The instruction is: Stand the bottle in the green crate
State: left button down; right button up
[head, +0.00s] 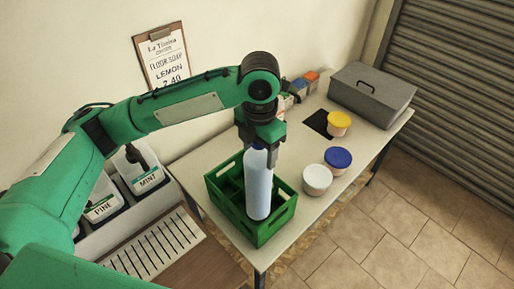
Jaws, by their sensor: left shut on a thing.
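The green crate (222,200) stands at the near end of the white table, with dividers inside. The tall pale-blue bottle (258,190) is upright at the crate, its lower part within the crate's outline. My left gripper (260,150) points down and is shut on the bottle's top. I cannot tell whether the bottle's base touches the crate floor, and its blue cap is partly hidden by the fingers. My right gripper is not in view.
White-lidded (317,179), blue-lidded (338,158) and yellow-lidded (339,122) tubs stand right of the crate. A grey box (372,92) sits at the far end. Labelled drums (140,170) stand left, beside a slotted drain board (155,245).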

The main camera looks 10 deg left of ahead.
aim_at(259, 187)
pick_arm(q)
notch_tip(259, 187, down, 15)
jog(key=p, duration=0.3)
jog(key=shift+p, duration=0.35)
jog(key=c, duration=0.7)
grip_release()
jog(key=shift+f, duration=0.2)
jog(key=shift+c, duration=0.2)
jog(key=o, duration=0.4)
jog(key=shift+s, duration=0.1)
jog(key=shift+r, duration=0.15)
